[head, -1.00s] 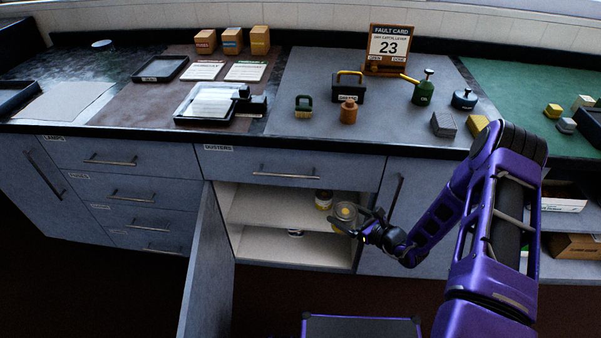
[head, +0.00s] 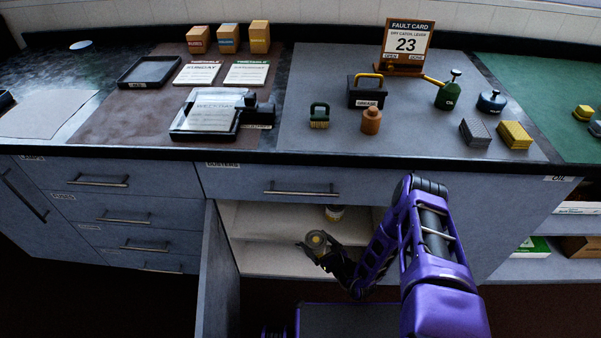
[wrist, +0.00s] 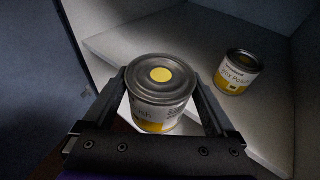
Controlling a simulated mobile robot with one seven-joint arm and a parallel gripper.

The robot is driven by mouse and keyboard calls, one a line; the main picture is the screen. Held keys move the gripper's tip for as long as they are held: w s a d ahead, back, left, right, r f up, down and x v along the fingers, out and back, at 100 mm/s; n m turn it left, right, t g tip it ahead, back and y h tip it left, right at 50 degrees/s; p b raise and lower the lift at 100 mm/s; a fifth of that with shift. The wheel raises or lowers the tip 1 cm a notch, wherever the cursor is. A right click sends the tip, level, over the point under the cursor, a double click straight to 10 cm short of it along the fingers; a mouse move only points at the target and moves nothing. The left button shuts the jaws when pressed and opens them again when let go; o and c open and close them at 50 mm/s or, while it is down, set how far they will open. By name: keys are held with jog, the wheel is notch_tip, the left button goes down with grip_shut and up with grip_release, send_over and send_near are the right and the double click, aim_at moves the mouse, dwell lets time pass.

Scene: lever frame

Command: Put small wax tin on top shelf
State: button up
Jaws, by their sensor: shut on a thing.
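My gripper (head: 318,250) is shut on a round wax tin (head: 316,239) with a grey lid, a yellow dot on it and a white and yellow label. The fingers clasp its sides in the wrist view (wrist: 162,90), where it looks upright. In the head view it appears at the front of the open cupboard. A second tin (head: 333,213), labelled wax polish, stands on the upper shelf (head: 262,222); in the wrist view it stands apart to the right (wrist: 238,72). I cannot tell which tin is smaller.
The cupboard door (head: 217,275) stands open on the left. The lower shelf (head: 265,262) lies below the upper one, partly hidden by my gripper. The upper shelf's left part looks bare. The worktop above holds a grease box (head: 367,92), an oil can (head: 449,94) and other items.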

jog(key=w+a+b, duration=0.1)
jog(key=w+a, duration=0.2)
jog(key=w, duration=0.2)
jog(key=w+a, duration=0.3)
jog(key=w, duration=0.2)
jog(key=w+a+b, duration=0.1)
jog(key=w+a, duration=0.3)
jog(key=w, duration=0.1)
jog(key=shift+w+a+b, duration=0.1)
jog(key=shift+b, duration=0.25)
jog(key=shift+w+a+f, duration=0.1)
jog(key=shift+f+b, duration=0.55)
jog(key=shift+f, duration=1.05)
jog(key=o, duration=1.4)
jog(key=shift+f, duration=0.15)
